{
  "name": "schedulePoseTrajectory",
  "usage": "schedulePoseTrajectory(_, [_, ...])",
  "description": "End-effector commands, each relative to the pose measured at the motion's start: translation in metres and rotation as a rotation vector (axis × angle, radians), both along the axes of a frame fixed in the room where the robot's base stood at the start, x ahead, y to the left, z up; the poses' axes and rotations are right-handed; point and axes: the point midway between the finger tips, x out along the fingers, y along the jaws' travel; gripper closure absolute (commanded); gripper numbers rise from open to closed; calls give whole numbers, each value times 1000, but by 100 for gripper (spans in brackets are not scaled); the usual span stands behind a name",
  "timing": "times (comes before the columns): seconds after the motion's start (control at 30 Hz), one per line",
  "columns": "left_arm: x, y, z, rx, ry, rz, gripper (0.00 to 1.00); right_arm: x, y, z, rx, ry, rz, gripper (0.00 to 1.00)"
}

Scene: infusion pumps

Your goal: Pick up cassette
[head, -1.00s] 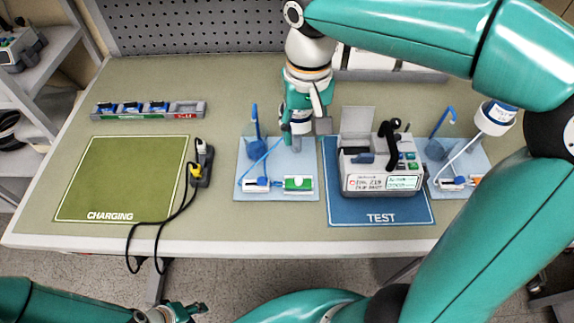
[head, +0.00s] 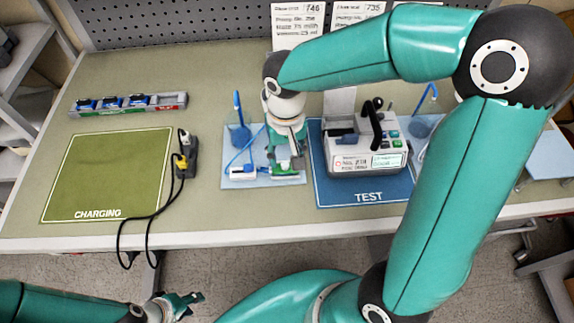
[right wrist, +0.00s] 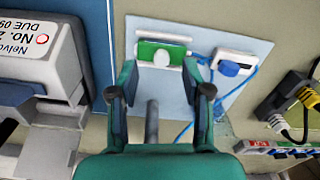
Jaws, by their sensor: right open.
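The green and white cassette (right wrist: 163,51) lies on a pale blue tray (right wrist: 262,47) left of the pump, its blue tube running to a white and blue piece (right wrist: 235,66). In the head view the cassette is largely hidden under my right gripper (head: 286,162). In the right wrist view my right gripper (right wrist: 160,85) is open, its two fingers spread on either side of the cassette's near part, with nothing between them. Whether they touch it I cannot tell. My left gripper (head: 183,302) is off the table's front edge, its jaws too small to judge.
The pump (head: 364,147) stands close right of the tray on the blue TEST mat (head: 340,197). A black cable and yellow plug (head: 182,162) lie to the left. The green CHARGING mat (head: 105,175) is clear. A rack of blue items (head: 128,103) lies behind it.

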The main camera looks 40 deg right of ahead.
Motion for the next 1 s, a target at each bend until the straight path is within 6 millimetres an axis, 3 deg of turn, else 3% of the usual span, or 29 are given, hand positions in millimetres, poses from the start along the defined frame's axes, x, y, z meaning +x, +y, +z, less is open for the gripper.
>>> schedulePoseTrajectory(0.2, [0, 0, 4, 0, 0, 0, 60, 2, 1, -28, 0, 3, 0, 51])
schedulePoseTrajectory(0.47, [0, 0, 4, 0, 0, 0, 60, 2, 1, -31, 0, 0, 0, 51])
schedulePoseTrajectory(0.77, [0, 0, 4, 0, 0, 0, 60, 2, 1, -32, 1, 2, 0, 98])
schedulePoseTrajectory(1.0, [0, 0, 4, 0, 0, 0, 60, 1, 1, -32, 0, 3, 0, 100])
